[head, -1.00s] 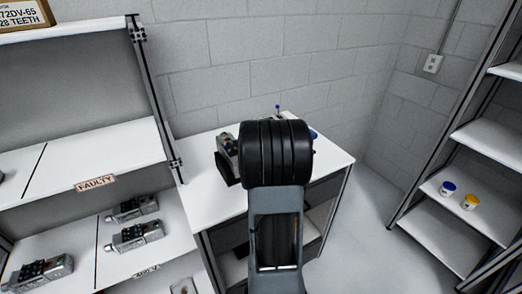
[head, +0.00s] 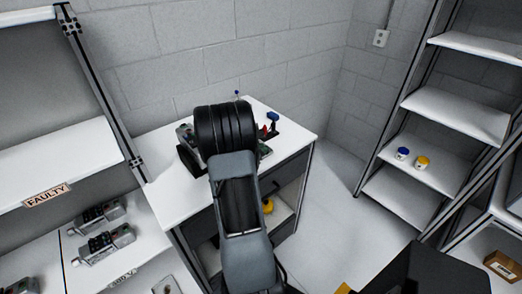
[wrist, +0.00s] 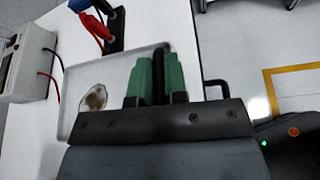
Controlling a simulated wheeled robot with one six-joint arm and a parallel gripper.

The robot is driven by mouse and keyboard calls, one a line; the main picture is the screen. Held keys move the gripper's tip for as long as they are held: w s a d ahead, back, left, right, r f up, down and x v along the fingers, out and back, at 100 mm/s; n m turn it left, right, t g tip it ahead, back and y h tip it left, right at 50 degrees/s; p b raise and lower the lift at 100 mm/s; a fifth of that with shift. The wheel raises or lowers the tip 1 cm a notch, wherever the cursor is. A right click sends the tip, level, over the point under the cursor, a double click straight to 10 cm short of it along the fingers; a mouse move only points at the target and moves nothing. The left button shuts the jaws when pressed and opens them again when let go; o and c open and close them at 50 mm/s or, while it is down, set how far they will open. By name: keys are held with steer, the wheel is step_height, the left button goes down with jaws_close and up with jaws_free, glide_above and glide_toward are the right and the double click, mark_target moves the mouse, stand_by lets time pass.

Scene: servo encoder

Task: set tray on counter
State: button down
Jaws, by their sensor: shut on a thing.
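In the wrist view, the pale shallow tray (wrist: 110,75) lies under and just beyond my gripper (wrist: 156,78), with a brownish patch (wrist: 94,98) on it. The green fingers are closed on the tray, a dark part showing between them; the exact grip spot is unclear. The white counter (head: 175,200) is ahead in the head view, and its top also shows in the wrist view (wrist: 35,140). The tray appears over or on the counter top; contact is unclear. My arm hides the gripper and tray in the head view.
A grey box with leads (wrist: 22,60) and a black holder with red and blue tools (wrist: 112,25) stand near the tray. Left shelves bear a FAULTY label (head: 46,195) and several servos (head: 105,242). Open floor lies between.

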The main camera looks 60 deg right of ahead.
steer(key=shift+f, duration=0.1)
steer(key=shift+f+b, duration=0.35)
steer(key=shift+b, duration=0.2)
steer(key=shift+f, duration=0.15)
steer(key=c, duration=1.1)
jaws_free()
steer(key=shift+c, duration=0.2)
